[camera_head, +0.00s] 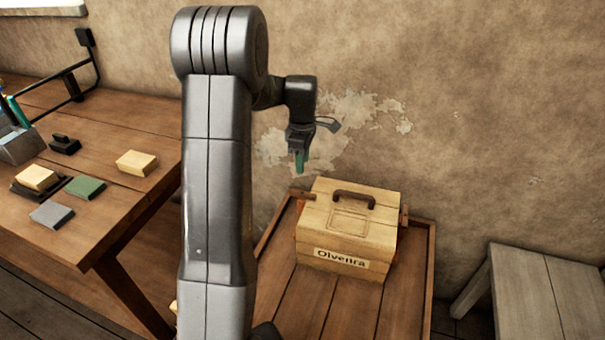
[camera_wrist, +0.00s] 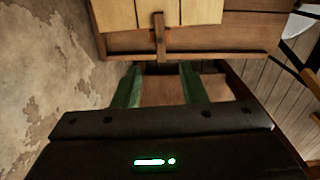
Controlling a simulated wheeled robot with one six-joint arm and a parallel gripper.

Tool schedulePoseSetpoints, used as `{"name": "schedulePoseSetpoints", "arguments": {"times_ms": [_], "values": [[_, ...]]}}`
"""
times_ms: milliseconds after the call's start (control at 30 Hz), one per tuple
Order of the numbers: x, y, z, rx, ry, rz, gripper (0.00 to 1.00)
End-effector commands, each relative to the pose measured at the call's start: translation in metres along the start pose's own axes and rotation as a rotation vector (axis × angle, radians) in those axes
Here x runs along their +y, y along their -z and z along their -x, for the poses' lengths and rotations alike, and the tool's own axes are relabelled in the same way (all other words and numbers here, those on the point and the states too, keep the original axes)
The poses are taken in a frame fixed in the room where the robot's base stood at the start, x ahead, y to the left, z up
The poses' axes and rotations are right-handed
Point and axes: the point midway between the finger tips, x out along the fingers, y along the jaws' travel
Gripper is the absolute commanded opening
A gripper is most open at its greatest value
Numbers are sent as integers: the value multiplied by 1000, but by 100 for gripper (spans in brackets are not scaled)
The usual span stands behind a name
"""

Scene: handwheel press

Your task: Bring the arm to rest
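My gripper (camera_head: 300,162) hangs fingers down at the end of my raised arm, above the left back side of a wooden box. In the wrist view my gripper (camera_wrist: 160,75) shows two green fingers set apart with nothing between them. The wooden box (camera_head: 322,240) has a brown handle (camera_head: 354,198) on its lid and a name label on its front. Its pale boards (camera_wrist: 190,12) also show at the top of the wrist view. My fingers look clear of the box. My arm hides part of the scene's middle.
The box stands on a rimmed wooden stand (camera_head: 428,275). On the left table (camera_head: 120,95) lie a pale block (camera_head: 136,163), a green pad (camera_head: 86,187), a grey block (camera_head: 51,214) and a black stamp-like object (camera_head: 65,144). A grey bench (camera_head: 530,300) stands right. The wall is close behind.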

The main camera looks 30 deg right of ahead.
Motion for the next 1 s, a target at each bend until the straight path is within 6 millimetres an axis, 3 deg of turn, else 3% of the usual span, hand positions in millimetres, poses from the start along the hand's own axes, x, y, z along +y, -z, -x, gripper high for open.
{"name": "schedulePoseSetpoints", "arguments": {"times_ms": [200,600,767,1000], "values": [[0,0,20,0,0,0,38],[0,0,19,0,1,0,38],[0,0,4,-1,4,0,38],[-1,0,-42,-1,6,0,38]]}}
